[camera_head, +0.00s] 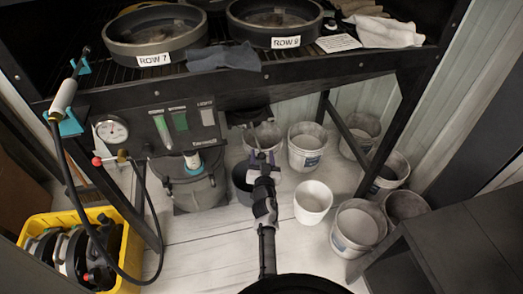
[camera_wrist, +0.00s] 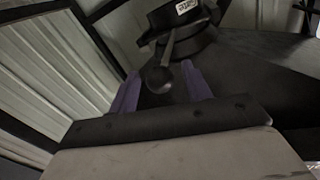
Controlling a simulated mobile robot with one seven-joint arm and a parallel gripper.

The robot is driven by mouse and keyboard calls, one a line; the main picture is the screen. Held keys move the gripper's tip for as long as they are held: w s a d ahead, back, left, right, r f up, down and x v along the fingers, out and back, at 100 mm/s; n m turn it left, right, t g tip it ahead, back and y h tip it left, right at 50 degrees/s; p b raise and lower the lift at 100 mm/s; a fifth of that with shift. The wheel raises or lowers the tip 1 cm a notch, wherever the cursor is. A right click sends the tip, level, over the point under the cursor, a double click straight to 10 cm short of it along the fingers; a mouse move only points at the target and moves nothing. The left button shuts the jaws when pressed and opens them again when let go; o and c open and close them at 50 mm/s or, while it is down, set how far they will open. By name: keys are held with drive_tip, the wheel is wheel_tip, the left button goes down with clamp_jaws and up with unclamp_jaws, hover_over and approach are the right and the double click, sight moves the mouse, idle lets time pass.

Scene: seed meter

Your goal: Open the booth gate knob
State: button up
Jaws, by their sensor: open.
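The knob (camera_wrist: 158,81) is a dark round ball on the end of a thin lever (camera_wrist: 171,45) in the wrist view. The lever comes from a black round housing (camera_wrist: 180,22) with a small white label. In the head view the housing (camera_head: 248,115) hangs under the bench, and the knob is too small and dark to make out. My gripper (camera_wrist: 160,88) has its two purple fingers apart, one on each side of the knob in the wrist view. I cannot tell whether they touch it. In the head view my gripper (camera_head: 263,157) is just below the housing.
White buckets (camera_head: 306,150) stand on the floor below and right. A gauge panel (camera_head: 185,128), a hose and a yellow crate (camera_head: 128,287) are at left.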

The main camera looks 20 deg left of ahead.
drive_tip(key=shift+w+a, duration=0.1)
drive_tip(key=shift+w, duration=0.15)
clamp_jaws()
drive_tip(key=w+d+p+v, duration=0.1)
drive_tip(key=p+v, duration=0.3)
drive_tip(key=v, duration=0.8)
drive_tip(key=shift+s+d+p, duration=0.25)
drive_tip(key=shift+d+p, duration=0.05)
drive_tip(key=shift+d, duration=0.4)
unclamp_jaws()
